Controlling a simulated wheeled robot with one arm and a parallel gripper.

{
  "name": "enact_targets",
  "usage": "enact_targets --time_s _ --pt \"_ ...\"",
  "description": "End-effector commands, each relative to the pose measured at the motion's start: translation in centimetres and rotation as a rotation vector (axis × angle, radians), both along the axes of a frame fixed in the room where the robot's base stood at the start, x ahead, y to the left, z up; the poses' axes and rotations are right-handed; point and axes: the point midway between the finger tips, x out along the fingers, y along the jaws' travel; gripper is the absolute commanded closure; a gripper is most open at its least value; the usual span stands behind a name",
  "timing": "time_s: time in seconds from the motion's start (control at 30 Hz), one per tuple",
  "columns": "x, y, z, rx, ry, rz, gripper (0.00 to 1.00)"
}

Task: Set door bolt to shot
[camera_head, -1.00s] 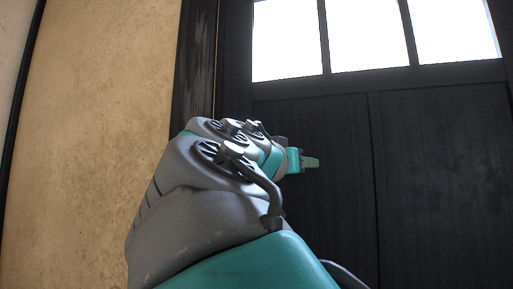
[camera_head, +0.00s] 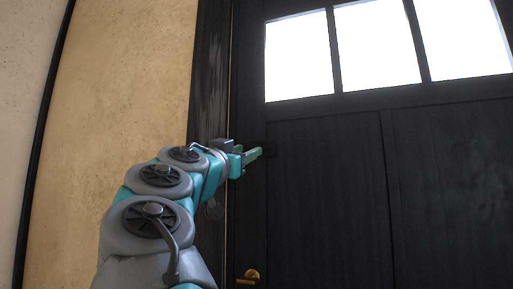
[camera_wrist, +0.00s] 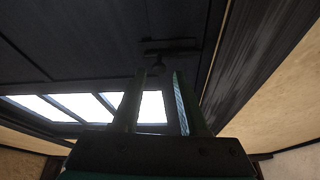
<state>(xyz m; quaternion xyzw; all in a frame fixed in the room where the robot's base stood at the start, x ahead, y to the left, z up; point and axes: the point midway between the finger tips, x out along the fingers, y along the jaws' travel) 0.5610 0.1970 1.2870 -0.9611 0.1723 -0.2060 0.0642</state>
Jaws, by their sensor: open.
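The black door (camera_head: 330,190) is shut in its dark frame in the head view. In the wrist view, a dark door bolt (camera_wrist: 172,46) shows as a bar near the door's edge, with a round knob (camera_wrist: 158,66). The dark bolt barely stands out from the door, and I cannot tell whether it is shot or drawn. My gripper (camera_head: 258,153) is at the door's left edge, pointing right. In the wrist view my gripper (camera_wrist: 160,74) is open, and the knob appears between its fingertips. I cannot tell whether they touch it.
A brass handle (camera_head: 249,276) sits low on the door, below my gripper. Bright window panes (camera_head: 376,45) fill the door's top. A dark post (camera_head: 209,80) and a clay wall (camera_head: 125,110) stand to the left.

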Motion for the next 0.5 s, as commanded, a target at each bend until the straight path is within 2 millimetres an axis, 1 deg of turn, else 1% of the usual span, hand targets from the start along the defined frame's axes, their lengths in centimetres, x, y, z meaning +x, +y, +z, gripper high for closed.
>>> enact_targets --time_s 0.03,0.1,0.3,0.5 --pt "0.8 -0.3 0.5 0.002 0.002 0.001 0.57" --pt "1.6 -0.7 1.0 0.002 0.000 0.001 0.57" --pt "3.3 -1.3 1.7 0.000 0.000 0.002 0.57" --pt "3.9 -1.6 1.8 -0.001 -0.001 0.001 0.57"
